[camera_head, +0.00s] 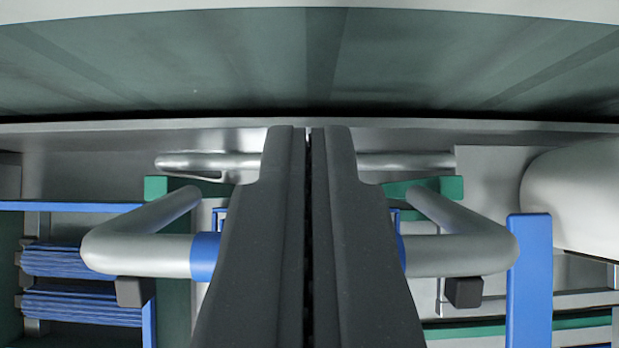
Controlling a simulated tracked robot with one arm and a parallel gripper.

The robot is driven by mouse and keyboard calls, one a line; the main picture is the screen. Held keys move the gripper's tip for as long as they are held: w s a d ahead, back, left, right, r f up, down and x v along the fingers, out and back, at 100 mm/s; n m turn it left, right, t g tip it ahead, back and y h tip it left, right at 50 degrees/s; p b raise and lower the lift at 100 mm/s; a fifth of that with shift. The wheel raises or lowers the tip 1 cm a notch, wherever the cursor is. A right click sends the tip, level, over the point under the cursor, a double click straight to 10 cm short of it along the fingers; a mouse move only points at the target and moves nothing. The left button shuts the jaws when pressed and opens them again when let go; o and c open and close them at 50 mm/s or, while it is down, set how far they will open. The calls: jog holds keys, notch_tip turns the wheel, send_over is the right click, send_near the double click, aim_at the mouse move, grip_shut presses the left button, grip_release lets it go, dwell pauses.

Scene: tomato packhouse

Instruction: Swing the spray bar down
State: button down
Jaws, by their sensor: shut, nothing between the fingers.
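A thick grey metal tube, bent at both ends and with a blue sleeve at its middle, looks like the spray bar (145,254). It runs level across the picture, and its bent arms lead back on both sides. My gripper (309,132) is shut and empty, with its dark fingers pointing away from me up the middle of the view. The fingers pass in front of the blue sleeve and hide the middle of the bar. I cannot tell whether they touch it.
A thinner grey tube (405,160) crosses behind, near the fingertips. Green brackets (437,188) stand behind the bar. Blue brush-like rollers (75,260) are at left. A blue upright plate (529,280) and a large pale rounded body (580,195) are at right.

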jog(key=x, duration=0.3)
jog(key=shift+f+p, duration=0.15)
jog(key=shift+p, duration=0.25)
jog(key=shift+s, duration=0.2)
jog(key=shift+s+f, duration=0.3)
jog(key=shift+s, duration=0.45)
jog(key=shift+s+f, duration=0.35)
jog(key=shift+s, duration=0.35)
jog(key=shift+f, duration=0.1)
jog(key=shift+s+d+f, duration=0.1)
jog(key=shift+s, duration=0.05)
